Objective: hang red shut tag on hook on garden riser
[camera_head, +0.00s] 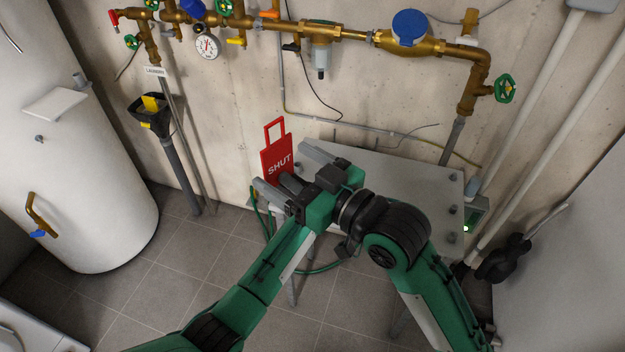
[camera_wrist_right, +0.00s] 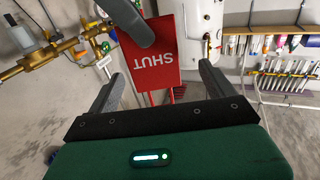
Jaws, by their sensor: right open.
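The red tag (camera_head: 277,158) with white SHUT lettering and an open loop handle on top stands nearly upright, slightly tilted, in front of the wall. My left gripper (camera_head: 287,179) appears shut on its lower part, largely hidden behind my right gripper. In the right wrist view the tag (camera_wrist_right: 152,55) shows upside down, with a dark finger of my left gripper (camera_wrist_right: 131,24) across it. My right gripper (camera_wrist_right: 162,72) is wide open, its fingers on either side of the tag's direction, apparently holding nothing. I cannot make out the hook or which riser is the garden one.
Brass pipework with a pressure gauge (camera_head: 207,46), a blue-capped meter (camera_head: 409,27) and a green handwheel (camera_head: 505,88) runs along the wall. A riser label reads LAUNDRY (camera_head: 155,71). A grey table (camera_head: 400,180) stands below; a white tank (camera_head: 75,150) is left.

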